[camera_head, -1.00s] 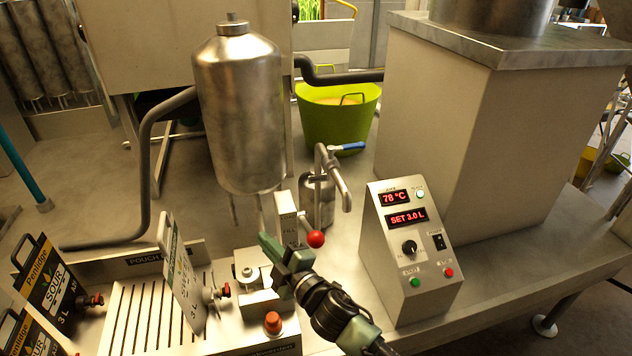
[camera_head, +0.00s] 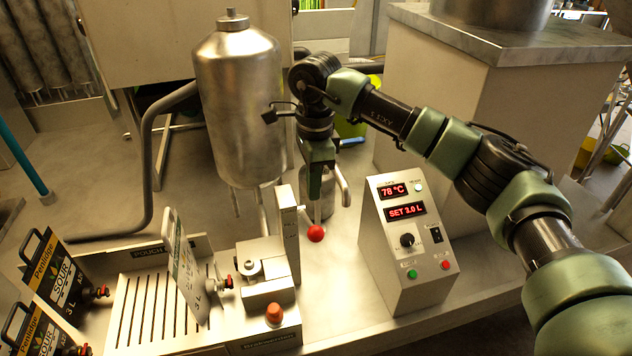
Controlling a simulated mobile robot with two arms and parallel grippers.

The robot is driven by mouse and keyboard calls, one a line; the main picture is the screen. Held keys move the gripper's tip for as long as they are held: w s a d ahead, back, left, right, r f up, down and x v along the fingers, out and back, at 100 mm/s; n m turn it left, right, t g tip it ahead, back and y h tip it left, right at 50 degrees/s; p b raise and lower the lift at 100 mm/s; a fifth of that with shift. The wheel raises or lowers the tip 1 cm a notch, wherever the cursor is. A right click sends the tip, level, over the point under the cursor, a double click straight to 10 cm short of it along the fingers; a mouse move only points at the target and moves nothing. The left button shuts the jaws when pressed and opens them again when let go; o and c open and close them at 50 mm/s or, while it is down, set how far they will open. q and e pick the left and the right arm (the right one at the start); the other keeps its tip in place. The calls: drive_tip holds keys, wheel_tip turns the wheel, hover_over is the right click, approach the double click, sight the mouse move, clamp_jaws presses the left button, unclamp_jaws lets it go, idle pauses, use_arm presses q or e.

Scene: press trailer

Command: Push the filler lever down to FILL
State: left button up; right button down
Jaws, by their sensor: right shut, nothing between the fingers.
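The filler lever shows as a red ball knob (camera_head: 316,233) beside the upright metal filler post (camera_head: 287,225). The lever's rod is largely hidden or too small to make out. My right gripper (camera_head: 318,212) points down from above, with its fingertips just over the red knob. It is shut and empty. I cannot tell whether the fingers touch the knob. The FILL marking cannot be read here. My left gripper is not in view.
A control box (camera_head: 408,245) reading 78 °C and SET 3.0 L stands right of the knob. A steel tank (camera_head: 240,110) stands behind left. A pouch (camera_head: 184,262) stands by the filler, with other pouches (camera_head: 62,272) at far left. An orange-red button (camera_head: 274,313) is in front.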

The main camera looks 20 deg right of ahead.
sight(317, 231)
drive_tip(key=shift+d+f+b, duration=0.2)
drive_tip(key=shift+f+b, duration=2.15)
drive_tip(key=shift+f, duration=2.6)
drive_tip(key=shift+s+f+b, duration=0.25)
drive_tip(key=shift+f, duration=0.35)
drive_tip(key=shift+s+f+b, duration=0.2)
drive_tip(key=shift+f, duration=0.35)
drive_tip(key=f+b, duration=0.2)
drive_tip(key=f, duration=0.1)
drive_tip(key=f+b, duration=0.1)
drive_tip(key=shift+s+f+b, duration=0.3)
drive_tip(key=shift+s+f, duration=0.05)
wheel_tip(317, 231, up, 10)
drive_tip(key=p, duration=0.4)
drive_tip(key=shift+p, duration=0.35)
